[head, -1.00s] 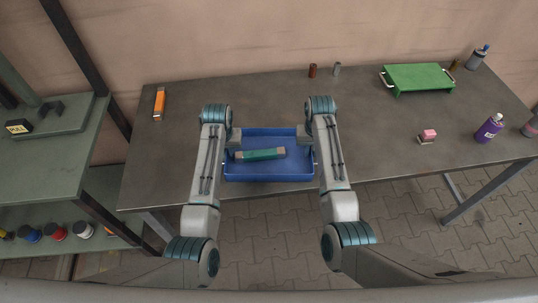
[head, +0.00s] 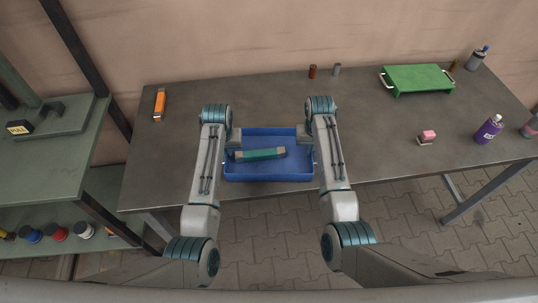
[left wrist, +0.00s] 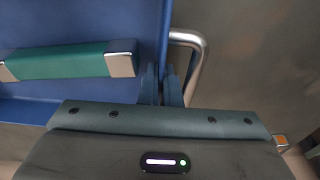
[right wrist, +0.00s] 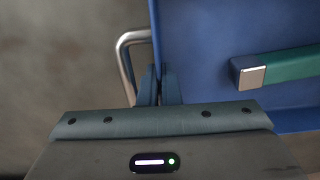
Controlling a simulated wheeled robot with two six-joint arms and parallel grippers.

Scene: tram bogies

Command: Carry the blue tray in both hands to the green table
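The blue tray (head: 240,173) is between my two arms at the front edge of the grey table, with a green bar with pale ends (head: 262,154) lying in it. My left gripper (left wrist: 163,85) is closed at the tray's side wall, beside a metal handle (left wrist: 201,58). My right gripper (right wrist: 158,85) is closed the same way at the opposite wall, beside the other handle (right wrist: 125,58). Whether the tray touches the grey table is hard to tell. The green table (head: 50,160) stands at the left, with a lower shelf.
The grey table (head: 260,100) holds an orange tool (head: 160,104), two small cylinders, a green stand with handles (head: 415,78), a pink block (head: 428,135) and a purple bottle (head: 488,129). The green table holds a black item with a yellow label (head: 19,127); its front top is bare.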

